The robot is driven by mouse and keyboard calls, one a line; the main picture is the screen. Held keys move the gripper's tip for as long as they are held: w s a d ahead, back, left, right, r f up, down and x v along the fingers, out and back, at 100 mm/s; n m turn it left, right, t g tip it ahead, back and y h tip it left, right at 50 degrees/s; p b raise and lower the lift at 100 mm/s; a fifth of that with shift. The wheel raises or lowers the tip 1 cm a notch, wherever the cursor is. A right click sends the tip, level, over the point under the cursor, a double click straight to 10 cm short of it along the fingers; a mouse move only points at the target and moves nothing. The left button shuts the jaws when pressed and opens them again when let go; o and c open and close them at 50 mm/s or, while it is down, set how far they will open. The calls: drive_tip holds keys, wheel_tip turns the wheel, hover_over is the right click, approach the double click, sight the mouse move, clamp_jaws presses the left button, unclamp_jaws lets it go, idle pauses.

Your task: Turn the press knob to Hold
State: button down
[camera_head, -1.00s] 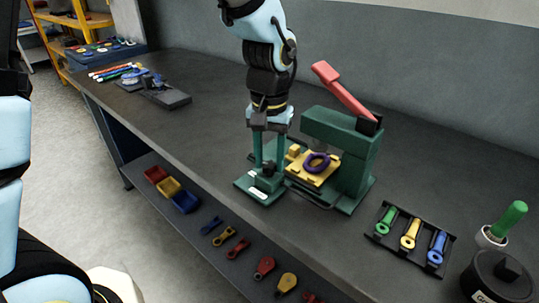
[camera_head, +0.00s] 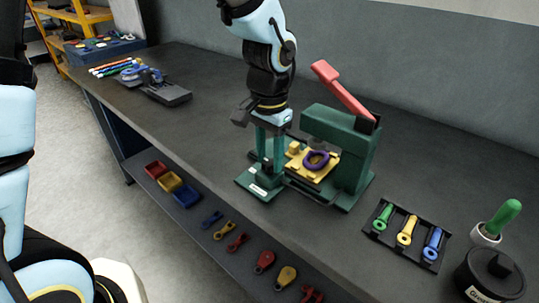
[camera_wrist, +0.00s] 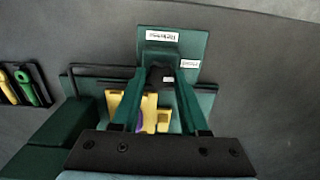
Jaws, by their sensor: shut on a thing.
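The press (camera_head: 345,150) is a dark green machine with a raised red lever (camera_head: 340,88). Its green control base (camera_head: 250,183) carries the small dark knob (camera_head: 266,181), mostly hidden by my fingers in the head view. My gripper (camera_head: 268,172) points down with its green fingers shut on the knob. In the wrist view my gripper (camera_wrist: 160,76) has the dark knob (camera_wrist: 157,72) between its fingertips. White labels (camera_wrist: 163,36) sit on the base beyond and to the right of the knob; I cannot read them surely, nor the knob's setting.
A yellow fixture (camera_head: 301,168) with a purple ring (camera_head: 317,160) sits under the press, close beside my fingers. A black tray (camera_head: 378,232) of coloured tools and a green-handled tool (camera_head: 503,216) stand to the right.

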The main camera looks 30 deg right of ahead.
sight(269, 162)
drive_tip(key=shift+c, duration=2.2)
unclamp_jaws()
wheel_tip(269, 162, up, 11)
drive_tip(key=b, duration=0.1)
drive_tip(key=shift+f, duration=0.15)
